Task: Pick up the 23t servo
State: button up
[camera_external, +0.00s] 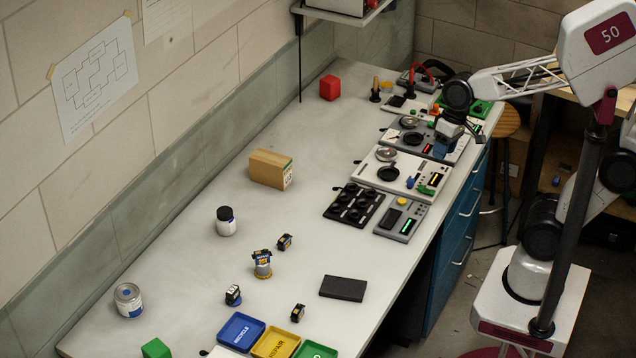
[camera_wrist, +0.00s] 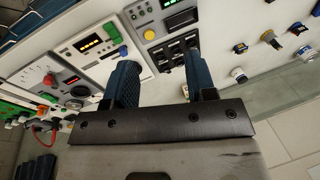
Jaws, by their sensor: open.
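Several small dark servos stand apart on the left half of the bench: one at the back (camera_external: 285,241), one with a blue base (camera_external: 233,294), one at the front (camera_external: 298,312). Another servo-like item (camera_external: 262,256) sits on or against a yellow and silver piece. Their markings are too small to tell which is the 23t servo. Small dark items (camera_wrist: 240,48) also show at the right of the wrist view. My gripper (camera_external: 441,150) is over the instrument panels at the bench's far right, well away from the servos. In the wrist view its blue fingers (camera_wrist: 161,63) are apart and empty.
Blue (camera_external: 241,331), yellow (camera_external: 275,344) and green bins lie at the front. A dark block (camera_external: 343,288), a black-lidded jar (camera_external: 226,222), a can (camera_external: 128,300) and a wooden box (camera_external: 270,169) stand around the servos.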

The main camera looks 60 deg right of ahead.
jog(key=w+a+f+m+g+y, duration=0.1)
jog(key=w+a+f+m+y, duration=0.1)
jog(key=w+a, duration=0.35)
jog(key=w+a+f+m+g+y, duration=0.1)
jog(key=w+a+f+m+y, duration=0.1)
jog(key=a, duration=0.6)
jog(key=m+y, duration=0.7)
jog(key=m, duration=0.4)
send_near(298, 312)
jog(key=shift+w+a+f+g, duration=0.3)
jog(key=shift+w+a+f+m, duration=0.1)
jog(key=shift+a+f+m, duration=0.1)
jog(key=shift+f+m, duration=0.1)
jog(key=shift+a, duration=0.1)
jog(key=shift+x, duration=1.15)
jog(key=shift+a, duration=0.1)
